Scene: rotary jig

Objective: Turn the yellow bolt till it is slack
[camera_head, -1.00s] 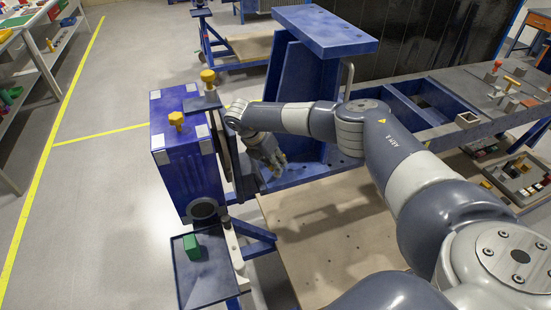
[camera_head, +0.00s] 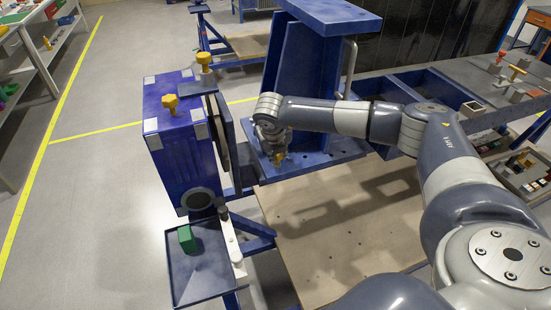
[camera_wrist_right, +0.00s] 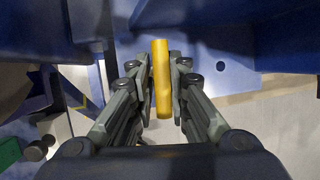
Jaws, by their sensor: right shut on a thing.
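The yellow bolt (camera_head: 279,158) shows at the fingertips of my right gripper (camera_head: 274,145), low at the front of the blue jig (camera_head: 320,157). In the right wrist view the yellow bolt (camera_wrist_right: 161,80) looks like a long bar between the two dark fingers of my right gripper (camera_wrist_right: 162,95). The fingers are shut on it. Part of the bolt is hidden by the gripper in the head view. I cannot see how far it is threaded in. My left gripper is not in view.
A blue box (camera_head: 180,150) stands left of the jig, with yellow knobs (camera_head: 170,103) on top. A blue tray (camera_head: 200,270) with a green block (camera_head: 187,239) is in front of it. A bench (camera_head: 480,85) with small parts stands at right. A wooden board (camera_head: 340,235) lies open below.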

